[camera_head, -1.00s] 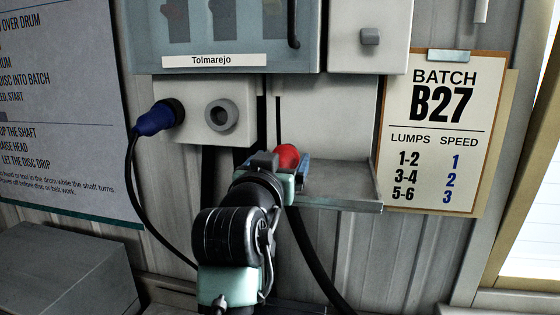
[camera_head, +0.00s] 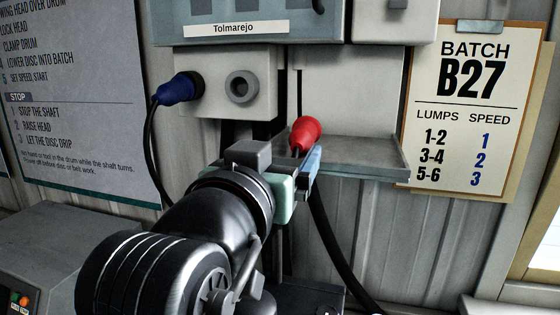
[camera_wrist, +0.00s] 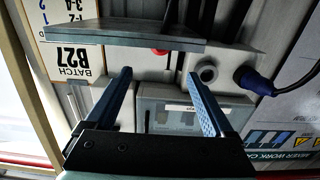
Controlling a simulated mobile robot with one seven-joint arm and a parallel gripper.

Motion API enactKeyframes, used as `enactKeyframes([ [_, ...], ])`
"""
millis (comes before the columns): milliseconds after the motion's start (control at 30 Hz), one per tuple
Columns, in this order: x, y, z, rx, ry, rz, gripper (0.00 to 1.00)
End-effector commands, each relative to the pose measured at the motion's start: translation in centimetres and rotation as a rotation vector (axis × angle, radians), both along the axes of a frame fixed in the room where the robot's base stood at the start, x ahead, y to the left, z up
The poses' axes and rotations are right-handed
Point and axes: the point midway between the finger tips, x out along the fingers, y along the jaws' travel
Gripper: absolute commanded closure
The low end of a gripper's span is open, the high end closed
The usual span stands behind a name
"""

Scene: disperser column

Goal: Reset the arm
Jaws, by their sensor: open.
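My gripper (camera_head: 310,168) is in front of the grey wall shelf (camera_head: 365,172), seen partly from behind my wrist in the head view. In the wrist view my gripper (camera_wrist: 157,76) has its two blue fingers wide apart with nothing held between them. The red plug (camera_head: 306,133) is at the left part of the shelf, just beyond the gripper in the head view. In the wrist view only a small red part of it (camera_wrist: 160,51) shows at the shelf edge, apart from the fingers. My wrist hides the plug's lower surroundings.
A blue plug (camera_head: 180,88) with a black cable is in the left of the grey socket box, beside an open round socket (camera_head: 242,87). The batch B27 card (camera_head: 470,105) hangs at right. A grey box (camera_head: 35,265) with buttons stands lower left. A dark cable hangs below the shelf.

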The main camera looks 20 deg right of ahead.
Motion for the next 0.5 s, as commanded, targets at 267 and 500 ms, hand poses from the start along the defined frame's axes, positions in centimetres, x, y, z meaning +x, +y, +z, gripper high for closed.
enactKeyframes([
  [267, -0.04, 0.04, 0.01, 0.001, 0.001, 0.000, 0.12],
  [500, -0.22, 0.67, 0.97, -0.023, -0.045, 0.035, 0.12],
])
